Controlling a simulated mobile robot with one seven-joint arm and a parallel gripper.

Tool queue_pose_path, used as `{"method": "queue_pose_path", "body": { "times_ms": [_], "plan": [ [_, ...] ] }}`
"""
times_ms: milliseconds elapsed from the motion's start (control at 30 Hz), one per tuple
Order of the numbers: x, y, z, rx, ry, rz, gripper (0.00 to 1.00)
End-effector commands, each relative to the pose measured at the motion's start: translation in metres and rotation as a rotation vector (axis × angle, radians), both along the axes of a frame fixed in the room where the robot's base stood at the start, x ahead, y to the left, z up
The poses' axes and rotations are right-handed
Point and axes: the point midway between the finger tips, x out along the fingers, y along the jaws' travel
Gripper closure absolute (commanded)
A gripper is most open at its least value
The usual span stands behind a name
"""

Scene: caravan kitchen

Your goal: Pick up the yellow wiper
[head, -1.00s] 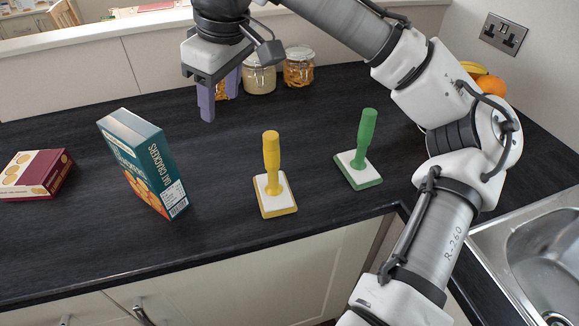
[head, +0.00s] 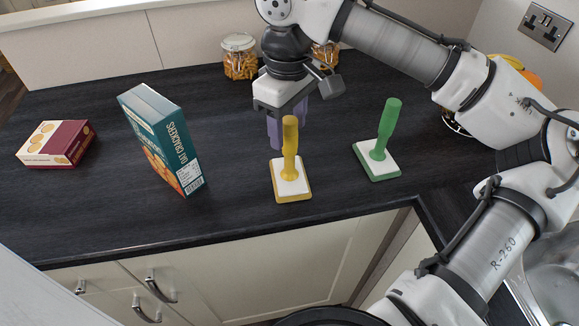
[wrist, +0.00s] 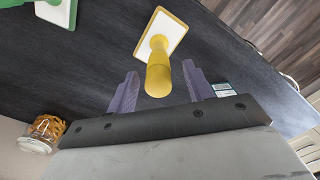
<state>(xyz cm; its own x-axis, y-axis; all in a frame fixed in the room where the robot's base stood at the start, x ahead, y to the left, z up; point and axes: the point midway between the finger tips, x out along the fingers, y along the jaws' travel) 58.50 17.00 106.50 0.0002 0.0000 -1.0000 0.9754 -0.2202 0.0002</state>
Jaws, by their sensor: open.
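The yellow wiper (head: 290,165) stands upright on the dark worktop, its handle up and its white-topped base flat. It also shows in the wrist view (wrist: 158,75), its handle end lying between the two fingers in the picture. My gripper (head: 288,138) is open and empty, its purple fingers pointing down just behind the wiper's handle in the head view. In the wrist view the fingers of my gripper (wrist: 160,88) stand apart on either side of the handle. I see no contact, and the exact depth between fingers and handle is hard to tell.
A green wiper (head: 379,145) stands to the right. An oat crackers box (head: 165,140) stands upright to the left, with a maroon box (head: 57,144) lying farther left. Jars (head: 240,58) stand at the back wall. The worktop between the crackers box and the yellow wiper is clear.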

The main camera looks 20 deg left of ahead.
Motion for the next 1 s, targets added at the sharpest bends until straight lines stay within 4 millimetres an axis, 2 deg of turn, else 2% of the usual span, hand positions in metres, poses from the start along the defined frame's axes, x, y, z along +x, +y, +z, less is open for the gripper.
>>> {"method": "queue_pose_path", "body": {
  "times_ms": [233,500,900,1000],
  "plan": [
    [0.001,-0.002,-0.032,-0.002,0.001,0.002,0.49],
    [0.001,-0.002,-0.036,0.0,0.0,0.002,0.49],
    [0.001,-0.002,-0.036,0.0,0.0,0.002,1.0],
    [0.001,-0.002,-0.036,0.0,0.0,0.002,1.0]
  ]
}}
